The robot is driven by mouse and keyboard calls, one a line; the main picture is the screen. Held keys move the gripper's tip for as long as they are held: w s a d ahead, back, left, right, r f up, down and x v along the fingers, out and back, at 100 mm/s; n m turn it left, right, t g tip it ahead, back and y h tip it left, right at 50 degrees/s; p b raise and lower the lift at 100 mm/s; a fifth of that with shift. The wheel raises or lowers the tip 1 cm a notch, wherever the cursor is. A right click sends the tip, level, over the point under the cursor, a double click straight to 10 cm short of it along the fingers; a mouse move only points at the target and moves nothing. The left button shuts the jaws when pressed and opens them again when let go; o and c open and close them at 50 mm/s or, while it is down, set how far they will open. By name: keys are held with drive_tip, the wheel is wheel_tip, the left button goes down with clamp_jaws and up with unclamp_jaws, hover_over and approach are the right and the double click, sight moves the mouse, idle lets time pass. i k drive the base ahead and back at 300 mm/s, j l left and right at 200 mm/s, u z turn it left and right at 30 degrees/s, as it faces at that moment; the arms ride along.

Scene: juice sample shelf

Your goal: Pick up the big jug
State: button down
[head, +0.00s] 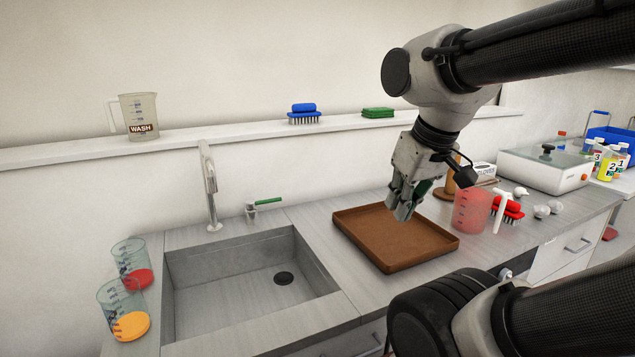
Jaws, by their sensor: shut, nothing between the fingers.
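A clear jug (140,116) marked WASH stands upright on the wall shelf at the left, its handle to the left. A red-tinted jug (470,212) with a white handle on its right stands on the counter right of the brown tray. I cannot tell for sure which one is the big jug. My gripper (405,212) is shut and empty, pointing down above the brown tray (390,265). It is left of the red-tinted jug and apart from it, and far to the right of the WASH jug.
Two clear beakers (122,299), with red and orange at their bottoms, stand left of the sink (215,270). A tap (209,185) rises behind it. Red brush (508,210) and small pale items lie near the red-tinted jug. Blue brush (304,113) and green sponge (377,113) lie on the shelf.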

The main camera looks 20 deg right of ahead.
sight(472, 205)
drive_tip(key=j+z, duration=0.4)
drive_tip(key=k+j+z, duration=0.15)
drive_tip(key=z, duration=0.3)
drive_tip(key=k+j+z, duration=0.15)
drive_tip(key=j+z, duration=0.25)
drive_tip(key=l, duration=0.05)
